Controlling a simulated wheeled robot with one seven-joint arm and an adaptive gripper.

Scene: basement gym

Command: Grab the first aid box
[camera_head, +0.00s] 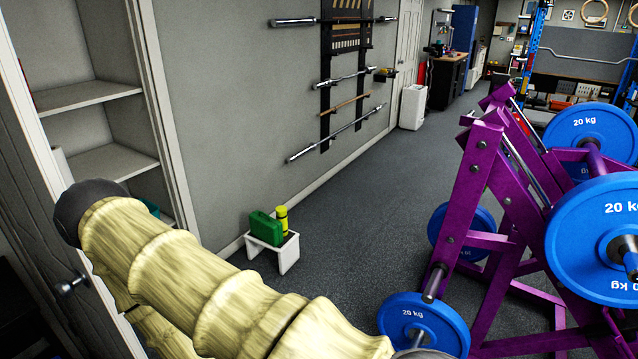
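A green box (265,228), the likely first aid box, sits on a small white stool (287,255) by the grey wall. Any marking on it is too small to tell. A yellow-green bottle (282,219) stands right next to it on the stool. My pale segmented arm crosses the lower left of the view, in front of and below the stool in the picture. My gripper does not show, and nothing is seen touching the box.
A purple rack (473,190) with blue 20 kg plates (425,325) stands at right. Shelves (88,95) and an opened door (45,215) are at left. Bars (335,133) hang on the wall. Dark floor (365,215) is clear between stool and rack.

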